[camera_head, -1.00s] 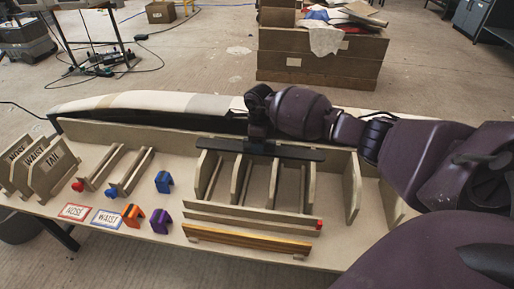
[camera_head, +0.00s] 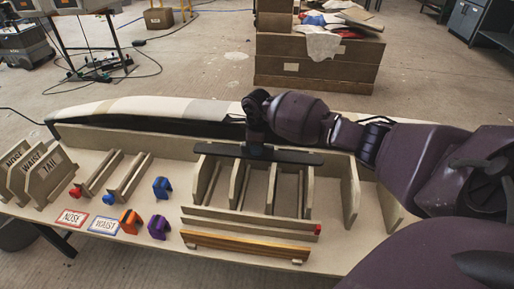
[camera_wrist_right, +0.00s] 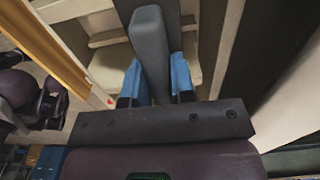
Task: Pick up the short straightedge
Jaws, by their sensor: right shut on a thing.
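My right gripper (camera_head: 256,141) reaches down from above and is shut on a dark grey straightedge (camera_head: 290,156). The straightedge lies level across the tops of the wooden ribs in the head view; I cannot tell whether it touches them or hangs just above. In the right wrist view, the blue fingers of my right gripper (camera_wrist_right: 157,82) close on both sides of the straightedge (camera_wrist_right: 150,40), which points away from the palm. My left gripper is not in view.
Wooden ribs (camera_head: 238,184) stand under the straightedge, with a pale hull-like mould (camera_head: 150,106) behind. A yellow-brown bar (camera_head: 245,247) lies in front. Orange, purple and blue blocks, NOSE (camera_head: 72,217) and WAIST cards and lettered boards (camera_head: 48,178) are at the left.

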